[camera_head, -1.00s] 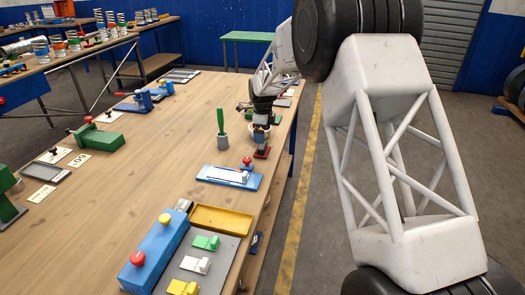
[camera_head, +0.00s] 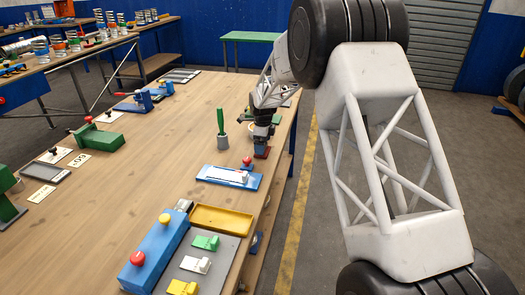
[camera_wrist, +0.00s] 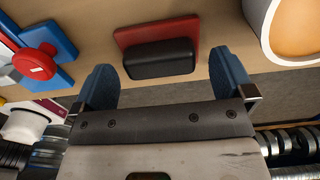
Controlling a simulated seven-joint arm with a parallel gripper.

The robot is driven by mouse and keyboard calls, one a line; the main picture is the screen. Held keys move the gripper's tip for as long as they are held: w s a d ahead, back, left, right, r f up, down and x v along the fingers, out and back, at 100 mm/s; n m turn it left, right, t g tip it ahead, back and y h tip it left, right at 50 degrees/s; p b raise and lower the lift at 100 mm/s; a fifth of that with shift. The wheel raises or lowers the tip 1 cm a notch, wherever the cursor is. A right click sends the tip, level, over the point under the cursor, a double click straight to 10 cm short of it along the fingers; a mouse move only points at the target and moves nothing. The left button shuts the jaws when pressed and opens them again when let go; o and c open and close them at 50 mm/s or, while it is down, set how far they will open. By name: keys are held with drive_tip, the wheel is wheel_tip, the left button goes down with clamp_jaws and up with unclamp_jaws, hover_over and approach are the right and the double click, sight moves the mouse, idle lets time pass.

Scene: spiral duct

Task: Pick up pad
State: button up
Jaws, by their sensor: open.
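The pad is a black block (camera_wrist: 158,60) with rounded edges. It rests on or against a red base plate (camera_wrist: 152,30) on the wooden table in the wrist view. My gripper (camera_wrist: 165,82) is open, with one blue finger near each end of the black block. The fingertips appear level with the block's near side, and I cannot tell whether they touch it. In the head view the red base (camera_head: 262,152) shows just below my gripper (camera_head: 262,142), which partly hides the pad.
A blue fixture with a red knob (camera_wrist: 38,62) stands at left in the wrist view. A round cup with a tan inside (camera_wrist: 296,28) is close at right. In the head view, a grey cup with a green handle (camera_head: 221,124) stands left of my gripper. The table's right edge is near.

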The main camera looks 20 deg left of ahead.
drive_tip(key=shift+f, duration=1.15)
drive_tip(key=shift+c, duration=0.2)
drive_tip(key=c, duration=0.7)
drive_tip(key=shift+r, duration=0.15)
drive_tip(key=shift+r, duration=1.45)
drive_tip(key=shift+s+d+r, duration=0.1)
drive_tip(key=shift+s+r, duration=0.1)
drive_tip(key=shift+s, duration=0.05)
drive_tip(key=s+d, duration=0.2)
drive_tip(key=s, duration=0.2)
drive_tip(key=s+d+r, duration=0.1)
drive_tip(key=s+d, duration=0.1)
drive_tip(key=s, duration=0.3)
drive_tip(key=s+d, duration=0.2)
drive_tip(key=s, duration=0.3)
drive_tip(key=shift+d+r, duration=0.2)
drive_tip(key=shift+d, duration=0.15)
